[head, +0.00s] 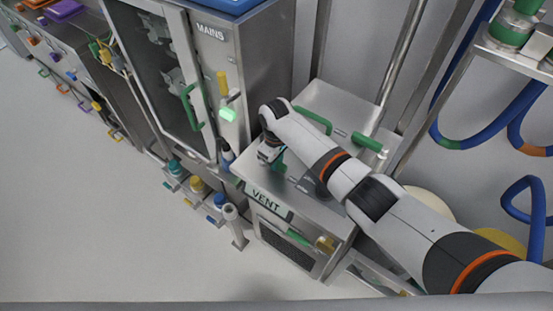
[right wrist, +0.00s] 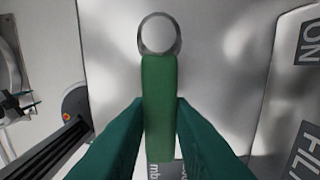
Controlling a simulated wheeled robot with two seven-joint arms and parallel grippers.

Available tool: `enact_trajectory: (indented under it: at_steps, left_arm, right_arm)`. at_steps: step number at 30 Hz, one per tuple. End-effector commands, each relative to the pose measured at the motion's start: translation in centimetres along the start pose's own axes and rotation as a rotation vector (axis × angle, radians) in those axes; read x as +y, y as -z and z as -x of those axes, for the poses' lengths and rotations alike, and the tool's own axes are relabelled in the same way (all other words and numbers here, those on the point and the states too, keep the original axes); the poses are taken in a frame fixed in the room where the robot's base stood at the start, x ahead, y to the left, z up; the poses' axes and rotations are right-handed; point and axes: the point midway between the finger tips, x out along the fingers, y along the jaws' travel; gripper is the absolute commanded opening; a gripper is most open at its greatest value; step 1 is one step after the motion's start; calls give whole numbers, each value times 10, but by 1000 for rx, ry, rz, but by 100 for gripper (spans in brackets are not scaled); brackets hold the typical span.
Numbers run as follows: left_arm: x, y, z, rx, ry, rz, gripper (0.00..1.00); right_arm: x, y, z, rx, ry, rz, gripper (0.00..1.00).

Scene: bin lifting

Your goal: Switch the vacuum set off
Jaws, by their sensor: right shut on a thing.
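The steel cabinet labelled VENT (head: 327,222) stands at the middle of the head view. My right gripper (head: 273,160) is low over its top panel near the left edge. In the right wrist view my right gripper (right wrist: 160,118) is shut on a green lever (right wrist: 160,78), with one finger on each side. The lever runs straight down the picture from a round grey pivot (right wrist: 158,36). Part of an ON label (right wrist: 309,52) shows at the right. The lever's lower end and a small label under it are partly hidden by the fingers. My left gripper is out of view.
A tall glass-door cabinet marked MAINS (head: 211,32) with a lit green knob (head: 228,114) stands close on the left. A green-gripped lever (head: 367,142) and a pipe are at the right. Blue hoses (head: 483,128) hang further right. Open floor lies at the lower left.

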Motion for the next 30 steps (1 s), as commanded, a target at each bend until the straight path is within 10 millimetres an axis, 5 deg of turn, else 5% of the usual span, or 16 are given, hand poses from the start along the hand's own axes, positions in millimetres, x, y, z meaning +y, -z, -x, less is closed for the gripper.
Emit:
enact_trajectory:
  at_steps: [7, 8, 12, 23, 30]
  left_arm:
    - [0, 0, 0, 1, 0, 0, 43]
    - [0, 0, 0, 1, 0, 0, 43]
    - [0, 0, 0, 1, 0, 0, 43]
    - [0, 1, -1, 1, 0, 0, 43]
    - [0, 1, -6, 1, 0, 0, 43]
  right_arm:
    - [0, 0, 0, 0, -2, -6, 0]
    - [0, 0, 0, -1, -2, -6, 22]
    - [0, 0, 0, -1, -2, -5, 42]
    - [0, 0, 5, -3, -1, -2, 42]
    - [-1, -1, 44, -8, 2, -1, 42]
